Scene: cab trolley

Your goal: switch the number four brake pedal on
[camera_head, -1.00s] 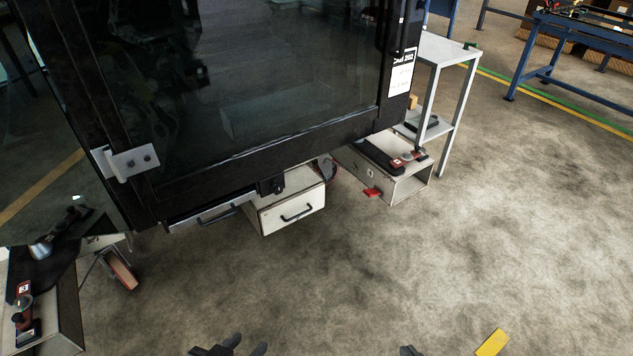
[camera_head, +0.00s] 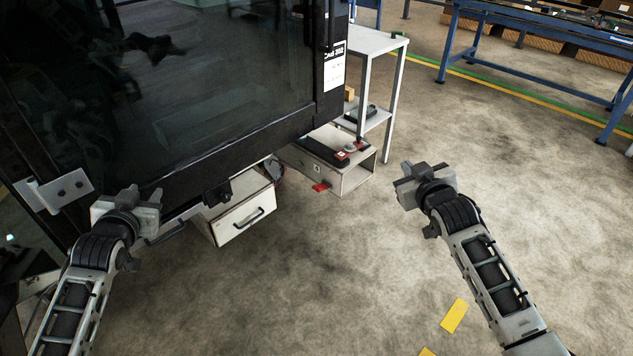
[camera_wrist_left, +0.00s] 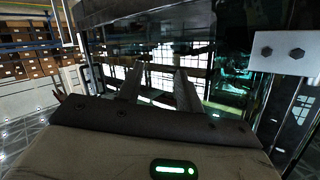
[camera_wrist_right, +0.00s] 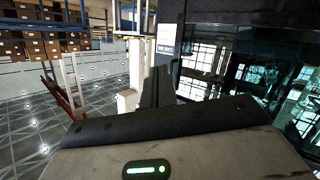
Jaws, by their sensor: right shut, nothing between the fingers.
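A black pedal-like bar with a red label (camera_head: 342,155) lies on top of a pale open-ended box (camera_head: 352,179) under the cab's right side. A small red tab (camera_head: 320,187) sticks out low at that box's front left. My left gripper (camera_head: 127,203) is raised in front of the cab's lower left; its two fingers (camera_wrist_left: 160,88) stand apart and empty in the left wrist view. My right gripper (camera_head: 424,178) is held over open floor, right of the box and apart from it. Its fingers are together and empty in the right wrist view (camera_wrist_right: 157,88).
The dark glass cab (camera_head: 200,90) fills the upper left, with a metal hinge plate (camera_head: 62,190). A white drawer (camera_head: 242,215) hangs under it. A grey shelf stand (camera_head: 392,85) is behind the box. Yellow floor pieces (camera_head: 454,315) lie front right.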

